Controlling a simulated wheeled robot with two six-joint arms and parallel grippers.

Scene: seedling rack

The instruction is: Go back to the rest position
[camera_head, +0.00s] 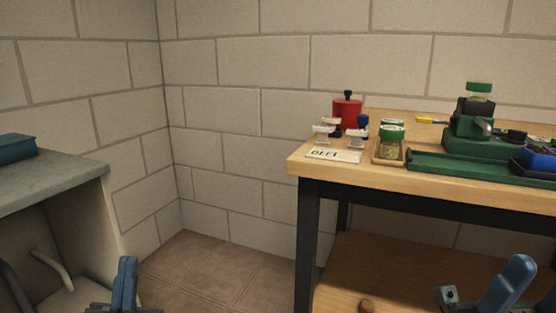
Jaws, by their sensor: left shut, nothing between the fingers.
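My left gripper (124,285) shows at the bottom edge left of centre, as an upright blue part with dark pieces at its base. It is shut and empty, in front of the tiled floor and apart from the bench and the table. My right gripper (490,296) shows partly at the bottom right, as a slanted blue part with grey pieces beside it. Its fingers are cut off by the frame, so whether it is open or shut cannot be told.
A grey bench (60,173) stands at left. Tiled floor (205,270) lies clear between them.

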